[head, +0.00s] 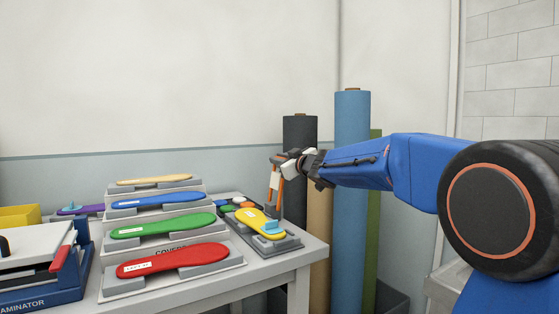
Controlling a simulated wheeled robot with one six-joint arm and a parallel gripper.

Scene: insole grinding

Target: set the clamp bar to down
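My gripper (274,203) hangs from my blue arm with its orange fingers pointing down, just above the grey fixture (290,243) at the table's right end. A pale patch shows between the fingers; I cannot tell whether they are shut on anything. A yellow insole (255,220) lies on this fixture. A small light-blue piece (270,228) rests across or beside its near end, and a grey upright part stands close to the fingertips. Either may belong to the clamp bar; at this size I cannot tell which, nor how the bar is set.
A stepped rack (235,262) of coloured insoles stands left of the fixture. A laminator (75,285) with a red handle is at the far left. Tall rolls, including a blue one (351,180), stand behind the table's right edge. Small coloured discs lie behind the yellow insole.

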